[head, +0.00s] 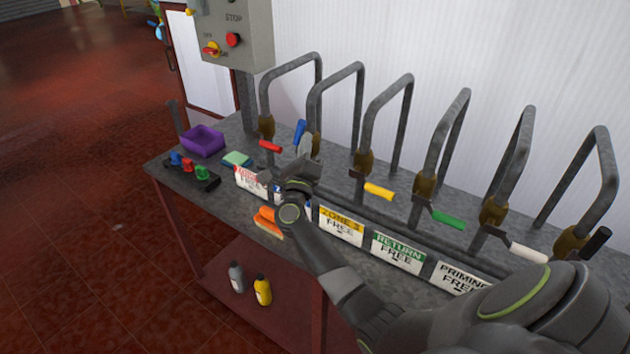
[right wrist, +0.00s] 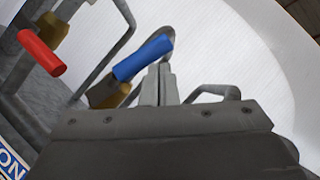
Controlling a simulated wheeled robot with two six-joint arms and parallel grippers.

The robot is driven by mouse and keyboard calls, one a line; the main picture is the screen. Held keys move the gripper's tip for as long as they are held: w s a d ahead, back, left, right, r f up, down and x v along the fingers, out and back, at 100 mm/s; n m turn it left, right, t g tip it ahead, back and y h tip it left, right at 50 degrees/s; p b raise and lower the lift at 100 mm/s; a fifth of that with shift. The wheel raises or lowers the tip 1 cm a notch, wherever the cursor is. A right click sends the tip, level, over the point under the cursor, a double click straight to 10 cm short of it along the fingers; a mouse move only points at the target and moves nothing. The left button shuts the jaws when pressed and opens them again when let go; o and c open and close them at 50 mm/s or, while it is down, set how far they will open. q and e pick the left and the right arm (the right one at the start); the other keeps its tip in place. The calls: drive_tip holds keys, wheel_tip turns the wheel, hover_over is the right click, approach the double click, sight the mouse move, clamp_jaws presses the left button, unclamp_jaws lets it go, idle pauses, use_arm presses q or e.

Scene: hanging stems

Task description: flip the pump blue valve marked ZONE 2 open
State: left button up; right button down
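The blue valve handle (head: 299,133) points up, slightly tilted, beside its pipe, second from the left in the row. In the right wrist view the blue handle (right wrist: 143,57) slants up to the right, just beyond my fingertips. My right gripper (head: 306,153) is at this valve, just below and right of the handle in the head view. Its two fingers (right wrist: 159,82) are together with nothing seen between them. I cannot tell whether they touch the handle. The blue-edged label (head: 277,188) under this valve is mostly hidden by my right arm. My left gripper is not in view.
The red handle (head: 270,146) is close left of the blue one; the yellow handle (head: 379,192) is to the right. Green, white and black handles follow. Pipe loops rise behind. A purple bin (head: 202,141), a sponge (head: 237,158) and an orange brush (head: 268,221) lie on the bench.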

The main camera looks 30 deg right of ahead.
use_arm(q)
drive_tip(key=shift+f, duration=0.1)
use_arm(e)
drive_tip(key=shift+w+a+r, duration=0.2)
drive_tip(key=shift+w+r, duration=0.15)
drive_tip(key=shift+w, duration=0.2)
drive_tip(key=shift+w+a+r, duration=0.2)
drive_tip(key=shift+w+r, duration=0.1)
drive_tip(key=shift+w, duration=0.25)
drive_tip(key=shift+r, duration=0.1)
drive_tip(key=shift+a, duration=0.1)
